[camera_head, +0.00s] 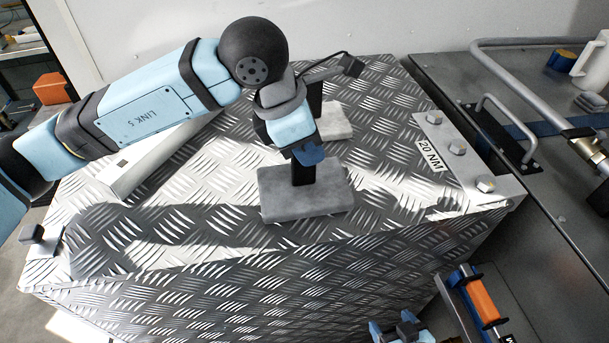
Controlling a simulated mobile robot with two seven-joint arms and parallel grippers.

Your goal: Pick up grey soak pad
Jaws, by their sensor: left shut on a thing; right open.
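A grey soak pad (335,203) is a flat, rough grey slab on the near middle of the diamond-plate box top. My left gripper (304,172) comes down over it from above and is shut on it; the fingers hide part of its far side. I cannot tell whether the pad is lifted off the plate. A second, similar grey pad (336,120) lies just behind, partly hidden by the gripper. My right gripper (403,330) shows only partly at the bottom edge, in front of the box, open and empty.
An orange-and-black tool (481,300) is at the lower right. Pipes and a handle (510,130) stand on the right-hand surface.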

